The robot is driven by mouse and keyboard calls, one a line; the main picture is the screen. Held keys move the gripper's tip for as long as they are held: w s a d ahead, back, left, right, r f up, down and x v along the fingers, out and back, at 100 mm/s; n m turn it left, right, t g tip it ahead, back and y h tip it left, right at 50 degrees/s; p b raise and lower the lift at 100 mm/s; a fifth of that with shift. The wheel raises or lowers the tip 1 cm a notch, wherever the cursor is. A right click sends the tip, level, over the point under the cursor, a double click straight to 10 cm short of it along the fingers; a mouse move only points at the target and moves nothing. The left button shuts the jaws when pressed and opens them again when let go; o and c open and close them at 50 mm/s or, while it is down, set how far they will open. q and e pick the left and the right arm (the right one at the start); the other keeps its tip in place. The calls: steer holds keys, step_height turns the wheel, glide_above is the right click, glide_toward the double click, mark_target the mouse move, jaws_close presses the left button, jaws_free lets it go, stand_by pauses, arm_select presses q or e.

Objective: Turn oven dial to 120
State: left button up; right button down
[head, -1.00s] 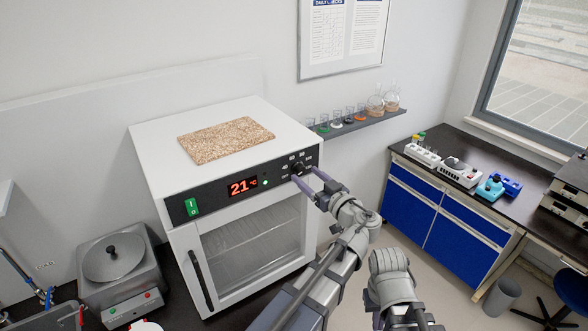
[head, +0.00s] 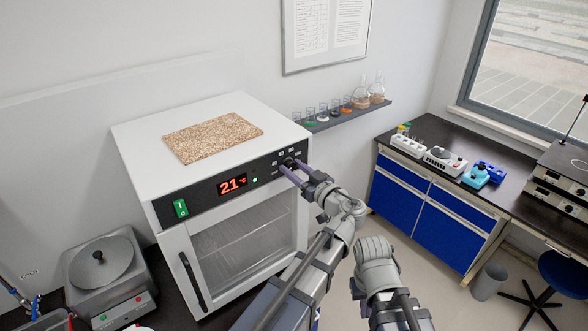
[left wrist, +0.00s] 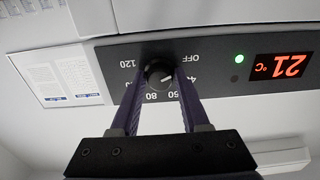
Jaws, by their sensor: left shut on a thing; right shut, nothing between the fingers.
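The white oven (head: 140,148) stands at left centre in the head view, its display reading 21 °C beside a lit green lamp. Its black dial (left wrist: 159,75) is at the panel's right end in the head view (head: 289,162). The left wrist view shows it upside down, with OFF, 80 and 120 legible around it. A white mark on the dial faces roughly the 40 side; its exact angle is unclear. My left gripper (left wrist: 160,78) is shut on the dial, one finger on each side; it also shows in the head view (head: 291,168). My right gripper's fingers are not visible.
A speckled board (head: 213,137) lies on the oven. My right arm is at the lower centre.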

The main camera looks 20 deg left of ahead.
arm_select(q)
jaws_close()
